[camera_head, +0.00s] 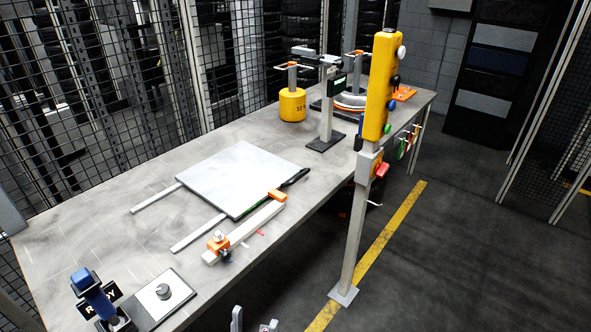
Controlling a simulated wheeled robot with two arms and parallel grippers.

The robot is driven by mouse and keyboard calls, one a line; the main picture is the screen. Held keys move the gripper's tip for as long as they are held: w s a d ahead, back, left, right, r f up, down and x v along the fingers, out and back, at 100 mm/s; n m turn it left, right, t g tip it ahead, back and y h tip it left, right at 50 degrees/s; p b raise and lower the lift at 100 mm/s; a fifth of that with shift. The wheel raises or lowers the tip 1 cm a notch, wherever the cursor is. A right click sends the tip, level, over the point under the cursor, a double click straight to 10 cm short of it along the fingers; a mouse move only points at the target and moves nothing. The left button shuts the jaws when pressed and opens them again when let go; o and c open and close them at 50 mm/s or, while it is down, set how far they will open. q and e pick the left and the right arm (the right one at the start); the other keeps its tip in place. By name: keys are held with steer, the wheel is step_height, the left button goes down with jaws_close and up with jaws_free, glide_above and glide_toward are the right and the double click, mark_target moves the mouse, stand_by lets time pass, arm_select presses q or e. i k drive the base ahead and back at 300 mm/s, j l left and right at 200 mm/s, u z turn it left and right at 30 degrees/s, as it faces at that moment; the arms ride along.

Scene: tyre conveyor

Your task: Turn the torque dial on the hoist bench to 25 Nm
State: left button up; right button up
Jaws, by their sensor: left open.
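The torque dial (163,291) is a small grey round knob on a pale plate with a dark edge, at the front left of the hoist bench (100,220). Its scale and setting are too small to read. My left gripper (253,323) shows only as two pale fingertips at the bottom edge. They are apart, with nothing seen between them. They are to the right of the dial and in front of the bench edge, not touching the dial. My right gripper is not in view.
A blue-handled tool (91,288) stands close left of the dial. A pale square plate (240,178) and an orange-ended bar (245,230) lie behind. A yellow weight (292,105) stands farther back. A post with a yellow control box (378,90) rises at the bench's front edge.

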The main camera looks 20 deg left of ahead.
mark_target(164, 291)
steer(key=u, duration=1.7)
